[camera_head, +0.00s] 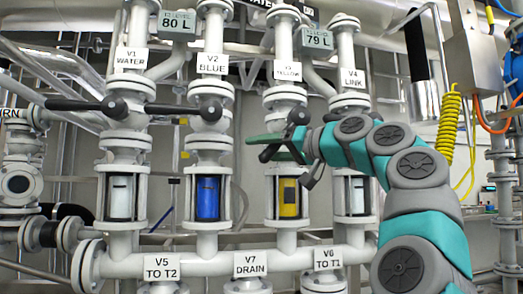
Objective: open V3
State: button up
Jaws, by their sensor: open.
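Valve V3 (298,116) is on the third vertical pipe from the left, under a label (287,71) reading V3 YELLOW. Its dark hub shows, but the direction of its lever cannot be made out behind my gripper. My gripper (287,163) is in front of the V3 pipe, just below the hub, with its dark fingers apart. A flat green part (270,139) lies across the pipe there. I cannot tell whether my fingers touch the lever. Below, the V3 sight glass (290,198) shows yellow.
V1 (115,107) and V2 (210,110) have black levers pointing left. V4's label (352,78) is right of V3, its valve partly behind my arm. Displays read 80 L (175,25) and 79 L (318,39). V5, V7 and V6 labels (328,257) hang below. A yellow coiled cable (449,125) hangs right.

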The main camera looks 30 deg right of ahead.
aim_at(278, 148)
jog(key=v, duration=0.7)
jog(key=shift+s+d+b, duration=0.1)
jog(key=shift+s+b, duration=0.05)
jog(key=shift+b, duration=0.2)
